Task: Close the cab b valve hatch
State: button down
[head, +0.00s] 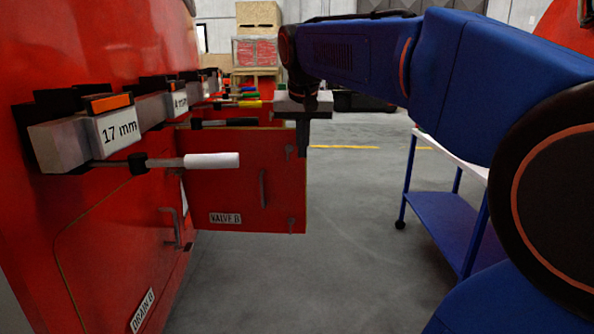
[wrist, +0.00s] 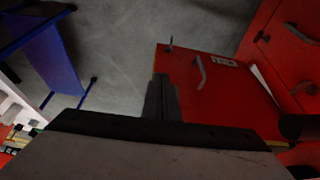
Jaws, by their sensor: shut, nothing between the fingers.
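The cab b valve hatch (head: 235,192) is a red door panel labelled VALVE B, with a grey handle (head: 263,188). In the head view it stands swung out from the red cab side, so it is open. My gripper (head: 302,138) points down at the hatch's free upper corner, with its shut fingers close to that edge. In the wrist view the fingers (wrist: 162,98) overlap the edge of the hatch panel (wrist: 215,95). I cannot tell whether they touch it. The opening behind the hatch is mostly hidden.
A 17 mm block (head: 115,130) with a white-handled lever (head: 210,160) juts from the cab side, with more levers behind. The drain b hatch (head: 120,240) is at the lower left. A blue trolley (head: 445,215) stands at the right. The floor (head: 330,230) between is clear.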

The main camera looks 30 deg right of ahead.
aim_at(302, 164)
jog(key=w+d+f, duration=0.1)
jog(key=w+f, duration=0.1)
jog(key=w+d+f, duration=0.1)
jog(key=w+f, duration=0.1)
jog(key=f, duration=0.1)
jog(key=w+d+f, duration=0.1)
jog(key=w+f, duration=0.1)
jog(key=f, duration=0.1)
jog(key=shift+d+f, duration=0.15)
jog(key=shift+d, duration=0.25)
jog(key=shift+w+d, duration=0.45)
jog(key=shift+w, duration=0.15)
